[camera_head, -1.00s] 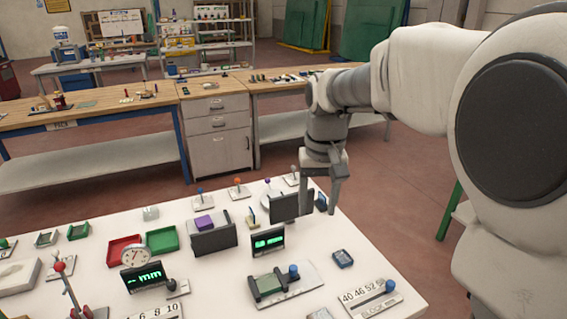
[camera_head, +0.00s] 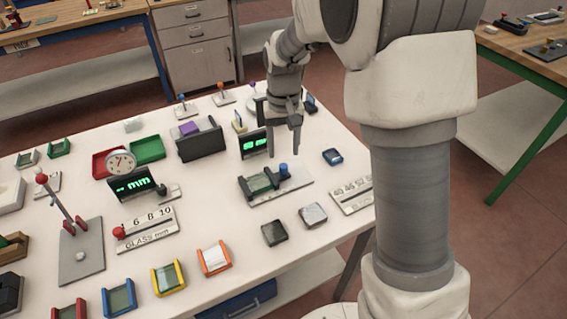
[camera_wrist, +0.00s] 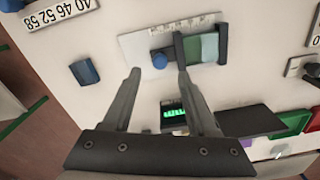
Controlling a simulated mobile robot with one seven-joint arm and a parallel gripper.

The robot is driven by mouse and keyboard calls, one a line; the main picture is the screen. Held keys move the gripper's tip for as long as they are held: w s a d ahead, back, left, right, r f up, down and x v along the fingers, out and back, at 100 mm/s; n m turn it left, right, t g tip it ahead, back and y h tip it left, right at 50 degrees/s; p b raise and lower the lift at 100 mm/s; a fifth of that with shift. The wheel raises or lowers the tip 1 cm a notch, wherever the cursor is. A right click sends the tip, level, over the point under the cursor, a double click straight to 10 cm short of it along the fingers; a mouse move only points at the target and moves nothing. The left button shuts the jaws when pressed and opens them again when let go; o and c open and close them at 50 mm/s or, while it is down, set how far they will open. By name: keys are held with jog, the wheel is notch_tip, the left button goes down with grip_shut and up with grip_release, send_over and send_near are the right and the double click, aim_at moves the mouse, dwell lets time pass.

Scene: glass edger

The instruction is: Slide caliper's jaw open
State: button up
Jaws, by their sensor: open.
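My gripper (camera_head: 284,150) is open and empty, pointing down just above and behind the knob. In the wrist view my gripper (camera_wrist: 159,74) has its fingers apart; I cannot tell whether they touch the knob.
A display with green digits (camera_head: 253,145) stands behind the caliper, close to my gripper. A small blue box (camera_head: 333,156) lies to the right, and a number strip (camera_head: 352,196) lies at the front right. Glass pieces in coloured frames line the table's front.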

aim_at(284, 165)
notch_tip(284, 165, down, 5)
jog(key=shift+f, duration=0.2)
grip_shut()
dwell(0.3)
jog(key=shift+r, duration=0.1)
dwell(1.1)
